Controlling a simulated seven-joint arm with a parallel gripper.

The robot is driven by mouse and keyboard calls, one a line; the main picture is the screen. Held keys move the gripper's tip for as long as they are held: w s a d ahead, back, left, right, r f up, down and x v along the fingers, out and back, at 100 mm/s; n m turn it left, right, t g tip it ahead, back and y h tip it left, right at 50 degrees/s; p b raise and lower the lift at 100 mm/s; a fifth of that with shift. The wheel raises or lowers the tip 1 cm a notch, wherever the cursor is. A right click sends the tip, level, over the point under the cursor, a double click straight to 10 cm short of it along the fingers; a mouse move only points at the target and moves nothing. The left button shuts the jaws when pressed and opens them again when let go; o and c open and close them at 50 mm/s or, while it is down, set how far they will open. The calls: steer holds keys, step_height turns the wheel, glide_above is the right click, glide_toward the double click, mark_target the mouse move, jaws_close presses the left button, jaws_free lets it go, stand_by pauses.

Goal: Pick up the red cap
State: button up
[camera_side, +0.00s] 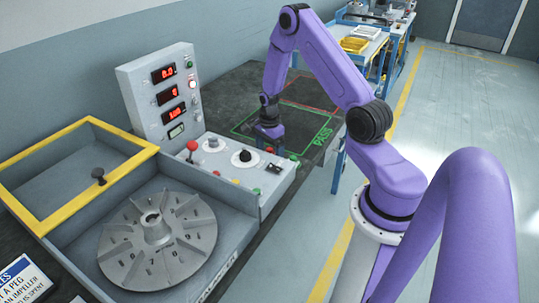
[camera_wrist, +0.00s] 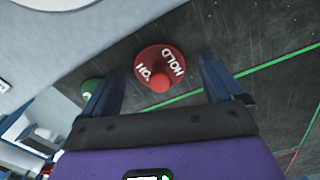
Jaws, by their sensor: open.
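The red cap (camera_wrist: 152,62) is a round disc with a small raised knob and white lettering that reads HOLD. It lies on the dark bench top in the wrist view. My gripper (camera_wrist: 160,76) is open, with one finger on each side of the cap in that picture. I cannot tell whether the fingers are down at its height, and no contact shows. In the side view my gripper (camera_side: 268,138) hangs low over the dark bench, just behind the control panel.
A green cap (camera_wrist: 92,87) lies beside the left finger. Green outlined PASS markings (camera_side: 322,137) are on the bench. The grey control console (camera_side: 160,95) with knobs stands close by.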

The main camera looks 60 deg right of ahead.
mark_target(269, 149)
steer(key=c, duration=1.1)
steer(key=shift+c, duration=0.2)
steer(key=shift+r, duration=0.1)
steer(key=shift+r, duration=0.45)
step_height(269, 149, up, 2)
steer(key=shift+r, duration=0.1)
steer(key=shift+s+a+r, duration=1.05)
steer(key=shift+s+r, duration=0.55)
steer(key=shift+s, duration=0.45)
steer(key=shift+s+a+r, duration=1.1)
steer(key=shift+s+r, duration=0.55)
steer(key=shift+s, duration=0.4)
steer(key=shift+s+a+r, duration=1.05)
steer(key=shift+s+r, duration=0.55)
steer(key=shift+s, duration=0.45)
